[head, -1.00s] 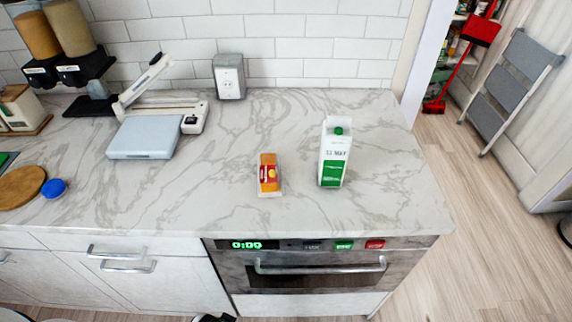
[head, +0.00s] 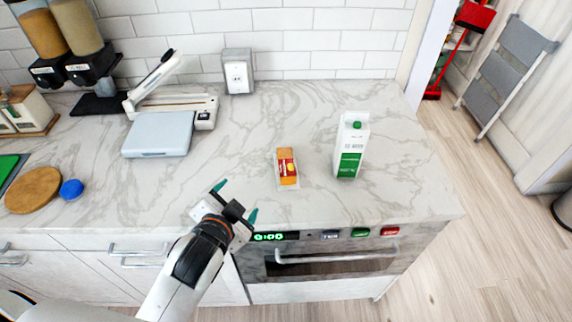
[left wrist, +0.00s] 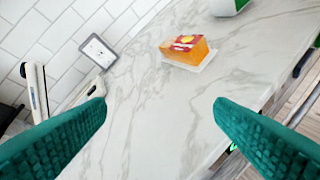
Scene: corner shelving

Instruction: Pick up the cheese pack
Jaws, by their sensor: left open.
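The cheese pack (head: 287,167) is a small orange block with a red label, lying on the marble counter above the oven. In the left wrist view the cheese pack (left wrist: 187,48) lies on a thin white base, beyond the fingertips and between them. My left gripper (head: 235,202) is open and empty, over the front edge of the counter, left of and nearer than the pack, not touching it. Its teal fingers show spread wide in the left wrist view (left wrist: 160,105). My right gripper is not in view.
A white and green milk carton (head: 351,146) stands upright right of the pack. A scale (head: 158,138) and a slicer-like device stand at the back left. A round wooden board (head: 33,190) and a blue cap (head: 71,189) lie at left. The counter around the pack is clear.

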